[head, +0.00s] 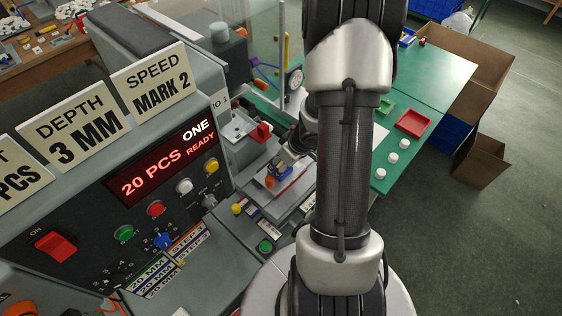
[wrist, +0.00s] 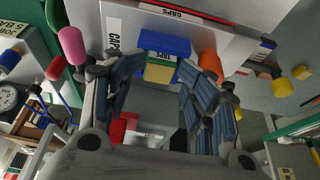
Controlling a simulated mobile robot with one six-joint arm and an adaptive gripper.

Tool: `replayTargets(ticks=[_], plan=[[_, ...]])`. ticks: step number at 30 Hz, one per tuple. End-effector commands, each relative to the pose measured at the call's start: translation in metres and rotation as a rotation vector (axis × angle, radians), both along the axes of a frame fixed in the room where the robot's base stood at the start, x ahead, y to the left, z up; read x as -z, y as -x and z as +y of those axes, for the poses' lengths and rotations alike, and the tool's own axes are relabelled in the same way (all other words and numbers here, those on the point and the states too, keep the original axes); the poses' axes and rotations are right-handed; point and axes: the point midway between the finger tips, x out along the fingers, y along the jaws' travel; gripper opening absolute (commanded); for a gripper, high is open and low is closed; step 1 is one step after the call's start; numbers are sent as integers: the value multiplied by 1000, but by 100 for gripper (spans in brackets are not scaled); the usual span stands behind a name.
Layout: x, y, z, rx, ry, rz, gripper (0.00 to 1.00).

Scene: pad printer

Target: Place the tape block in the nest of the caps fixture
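The tape block (wrist: 160,72) shows in the wrist view as a blue and yellow block with a TAPE label, between my fingertips. In the head view the block (head: 283,171) is small, over the grey fixture area. My gripper (wrist: 162,74) has one finger on each side of the block and appears shut on it. The caps fixture (wrist: 118,24) is a pale plate with CAPS labels, behind the block in the wrist view. Its nest is hidden or too small to make out. I cannot tell whether the block touches the plate.
An orange cylinder (wrist: 209,63) stands close to the right finger and a pink one (wrist: 71,44) near the left. The printer panel (head: 160,190) rises at the left in the head view. A red tray (head: 413,124) and white caps (head: 392,158) lie on the green table.

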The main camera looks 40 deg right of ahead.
Motion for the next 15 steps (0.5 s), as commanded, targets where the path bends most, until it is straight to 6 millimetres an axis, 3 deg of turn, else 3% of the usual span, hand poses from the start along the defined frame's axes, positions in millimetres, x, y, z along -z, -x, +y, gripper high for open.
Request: replayTargets(ticks=[1,6,15], plan=[[-16,3,-1,2,1,-3,48],[-50,14,-2,0,3,-6,48],[-94,32,-4,-1,2,-8,48]])
